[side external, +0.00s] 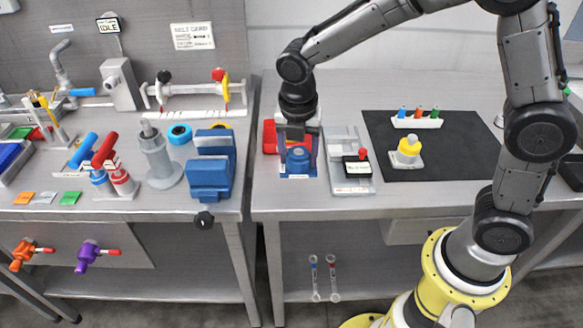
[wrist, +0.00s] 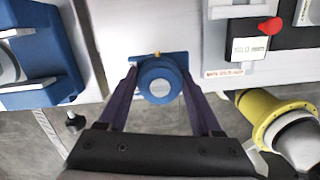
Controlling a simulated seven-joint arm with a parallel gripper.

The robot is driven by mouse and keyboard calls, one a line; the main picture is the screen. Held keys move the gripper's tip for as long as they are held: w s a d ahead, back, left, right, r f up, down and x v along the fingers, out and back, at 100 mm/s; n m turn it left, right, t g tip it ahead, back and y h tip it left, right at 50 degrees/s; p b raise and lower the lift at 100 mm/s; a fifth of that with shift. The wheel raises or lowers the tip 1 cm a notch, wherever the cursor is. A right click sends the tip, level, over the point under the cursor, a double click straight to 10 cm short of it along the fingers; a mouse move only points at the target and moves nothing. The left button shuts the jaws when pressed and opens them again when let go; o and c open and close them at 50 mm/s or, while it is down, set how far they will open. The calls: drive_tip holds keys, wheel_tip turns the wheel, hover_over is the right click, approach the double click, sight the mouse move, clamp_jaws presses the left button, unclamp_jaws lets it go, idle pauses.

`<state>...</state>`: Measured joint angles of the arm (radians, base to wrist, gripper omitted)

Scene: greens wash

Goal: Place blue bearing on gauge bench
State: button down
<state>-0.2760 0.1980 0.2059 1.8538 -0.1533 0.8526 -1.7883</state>
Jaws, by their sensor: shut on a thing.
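The blue bearing (wrist: 160,78) is a round blue piece with a pale grey centre. It lies between the fingers of my gripper (wrist: 160,84), which is shut on it. In the side view the bearing (side external: 298,158) shows below my gripper (side external: 298,146), over a small blue square base (side external: 286,172) with a white label. I cannot tell whether the bearing touches that base. The gauge bench appears to be the grey fixture (side external: 341,142) just to the right, with a black readout (side external: 356,166) and a red knob. The readout also shows in the wrist view (wrist: 247,44).
A red bin (side external: 268,137) stands behind my gripper. A blue vise (side external: 209,178) is on the left table, across a gap. A black mat (side external: 460,150) on the right carries a yellow-topped piece (side external: 409,148) and a white rack (side external: 417,122) of coloured pegs.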

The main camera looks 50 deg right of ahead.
sight(291, 169)
drive_tip(key=shift+w+a+f, duration=0.15)
drive_tip(key=shift+w+f, duration=0.6)
drive_tip(key=shift+f, duration=0.15)
drive_tip(key=shift+w+f, duration=0.15)
drive_tip(key=shift+f, duration=1.5)
drive_tip(key=shift+f, duration=0.1)
drive_tip(key=shift+c, duration=0.3)
unclamp_jaws()
drive_tip(key=shift+f, duration=0.1)
